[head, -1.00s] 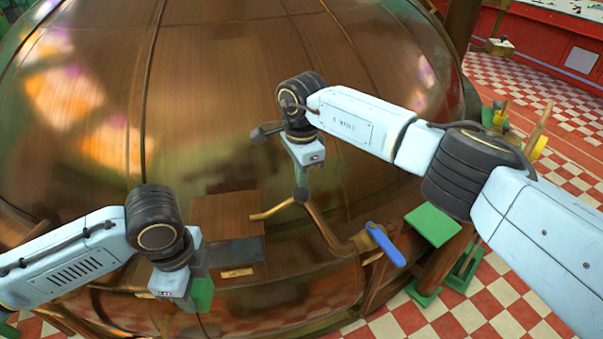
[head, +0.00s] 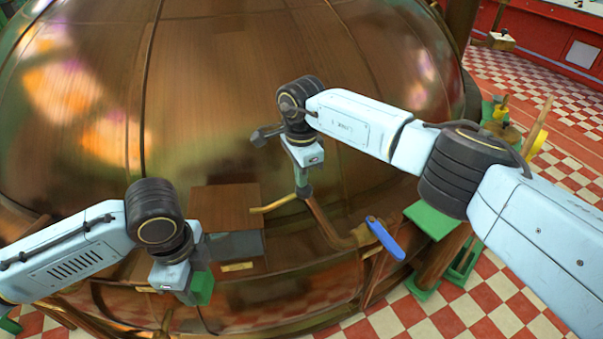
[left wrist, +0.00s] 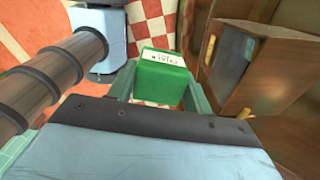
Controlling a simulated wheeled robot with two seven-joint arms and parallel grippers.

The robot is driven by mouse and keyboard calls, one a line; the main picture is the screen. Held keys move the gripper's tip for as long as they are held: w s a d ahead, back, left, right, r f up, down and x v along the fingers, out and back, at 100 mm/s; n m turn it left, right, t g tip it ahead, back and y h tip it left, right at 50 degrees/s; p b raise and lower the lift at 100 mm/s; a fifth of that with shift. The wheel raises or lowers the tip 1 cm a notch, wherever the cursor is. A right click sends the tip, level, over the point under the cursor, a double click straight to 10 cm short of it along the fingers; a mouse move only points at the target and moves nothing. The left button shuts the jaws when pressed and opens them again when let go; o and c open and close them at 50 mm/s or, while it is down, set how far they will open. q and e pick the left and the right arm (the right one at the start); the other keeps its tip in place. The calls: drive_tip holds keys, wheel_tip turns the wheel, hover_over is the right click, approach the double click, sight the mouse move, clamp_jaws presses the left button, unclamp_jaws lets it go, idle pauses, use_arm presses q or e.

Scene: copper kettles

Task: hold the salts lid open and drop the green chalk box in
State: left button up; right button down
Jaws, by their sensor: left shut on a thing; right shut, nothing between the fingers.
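The green chalk box (head: 201,288) is in my left gripper (head: 192,287), which is shut on it. In the left wrist view the box (left wrist: 162,80) has a white label on top and sits between my fingers. The brown salts box (head: 225,212) is on the copper kettle, right of the chalk box and apart from it. Its dark grey front (head: 238,245) has a small yellow label below. A brass bar (head: 272,205) sticks out at its right side. My right gripper (head: 303,190) is shut and empty at the bar's outer end; contact is unclear. I cannot tell whether the lid is open.
The big copper kettle (head: 250,80) fills the background. A blue-handled valve (head: 385,240) and brass pipe are right of the salts box. A green-topped stand (head: 432,219) is further right. Red and white floor tiles (head: 510,290) show beyond.

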sight(308, 185)
drive_tip(key=shift+f, duration=0.2)
drive_tip(key=shift+d+f, duration=0.4)
drive_tip(key=shift+f, duration=0.4)
drive_tip(key=shift+d+f, duration=0.4)
drive_tip(key=shift+f, duration=0.35)
drive_tip(key=shift+f, duration=0.15)
drive_tip(key=shift+w+d+f, duration=0.1)
drive_tip(key=shift+d+f, duration=0.05)
drive_tip(key=shift+f, duration=0.6)
drive_tip(key=shift+d+f, duration=0.1)
drive_tip(key=shift+f, duration=0.65)
